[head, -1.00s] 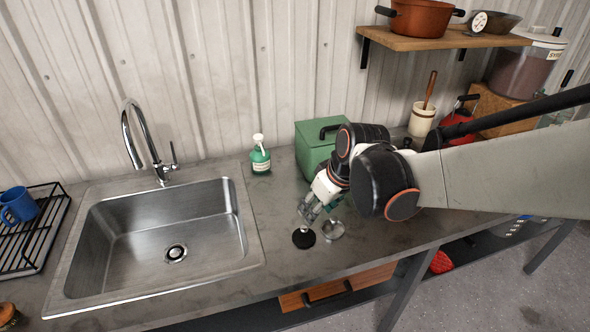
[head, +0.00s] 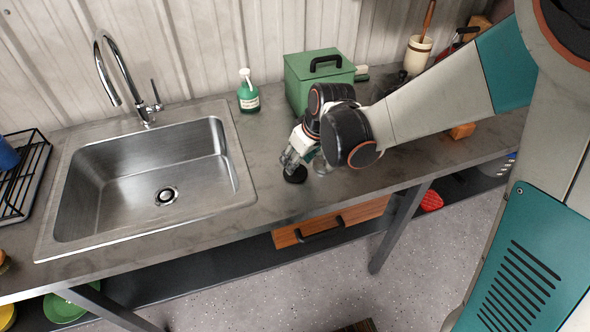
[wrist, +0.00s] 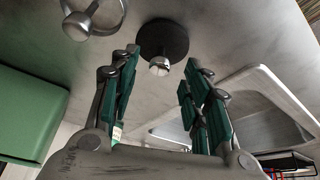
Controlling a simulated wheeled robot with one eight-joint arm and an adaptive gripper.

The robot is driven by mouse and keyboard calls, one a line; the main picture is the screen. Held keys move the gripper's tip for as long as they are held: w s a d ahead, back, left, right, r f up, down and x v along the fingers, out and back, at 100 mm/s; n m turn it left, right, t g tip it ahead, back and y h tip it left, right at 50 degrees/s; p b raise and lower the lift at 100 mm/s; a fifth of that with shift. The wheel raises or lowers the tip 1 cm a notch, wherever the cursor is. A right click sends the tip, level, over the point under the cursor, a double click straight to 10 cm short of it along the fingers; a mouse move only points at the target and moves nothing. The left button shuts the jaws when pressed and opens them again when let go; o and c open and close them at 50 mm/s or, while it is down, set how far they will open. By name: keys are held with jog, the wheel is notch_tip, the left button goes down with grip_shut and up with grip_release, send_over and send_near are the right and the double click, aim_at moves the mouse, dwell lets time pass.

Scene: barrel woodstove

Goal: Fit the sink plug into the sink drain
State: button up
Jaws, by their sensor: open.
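The sink plug (head: 295,177), a black disc, lies on the counter right of the sink. In the wrist view the plug (wrist: 166,38) shows its silver knob pointing toward my gripper (wrist: 160,66). My gripper is open, with one green-padded finger on each side of the knob; I cannot tell whether either finger touches it. In the head view my gripper (head: 290,160) is tilted down just above the plug and partly covers it. The sink drain (head: 166,196) is a round dark-centred ring in the floor of the steel sink (head: 150,165), and it is uncovered.
A metal strainer-like piece (wrist: 78,25) lies close beside the plug. A green box (head: 318,75) and a soap bottle (head: 248,92) stand behind. The faucet (head: 122,75) rises behind the sink. The counter (head: 262,205) between plug and sink is clear.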

jog(key=x, duration=0.3)
jog(key=shift+b, duration=0.4)
jog(key=shift+d+r, duration=0.1)
grip_shut()
jog(key=shift+r, duration=0.1)
